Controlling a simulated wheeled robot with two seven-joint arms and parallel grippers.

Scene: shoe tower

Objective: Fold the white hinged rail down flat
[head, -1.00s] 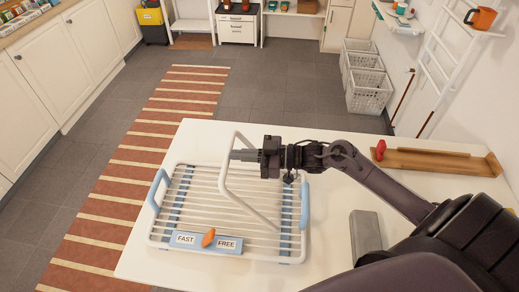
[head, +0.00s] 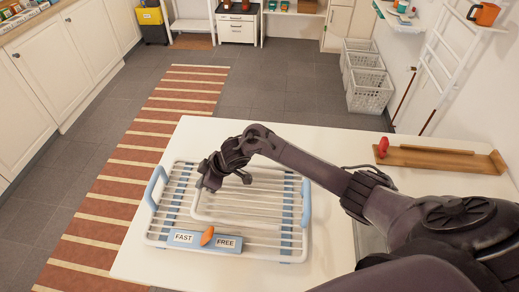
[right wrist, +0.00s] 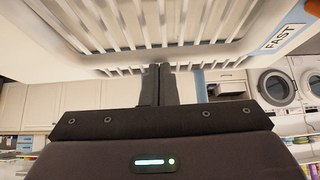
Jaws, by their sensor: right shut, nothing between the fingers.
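The white hinged rail (head: 235,222) now lies low over the slatted white rack (head: 152,238) on the table. I cannot tell if it rests fully flat. An orange knob (head: 207,236) sits between the FAST and FREE labels on the rack's blue front plate (head: 182,238). My right gripper (head: 203,186) is at the rail's left end, pointing down; its arm hides part of the rail and rack. In the right wrist view my right gripper (right wrist: 156,70) is shut, its fingertips close to white bars, with nothing between them. My left gripper is out of view.
The rack has blue side handles (head: 155,187) on a white table (head: 335,215). A wooden tray (head: 440,159) with a red piece (head: 383,147) is at the table's back right. White baskets (head: 368,92) stand on the floor beyond. The table between rack and tray is partly covered by my arm.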

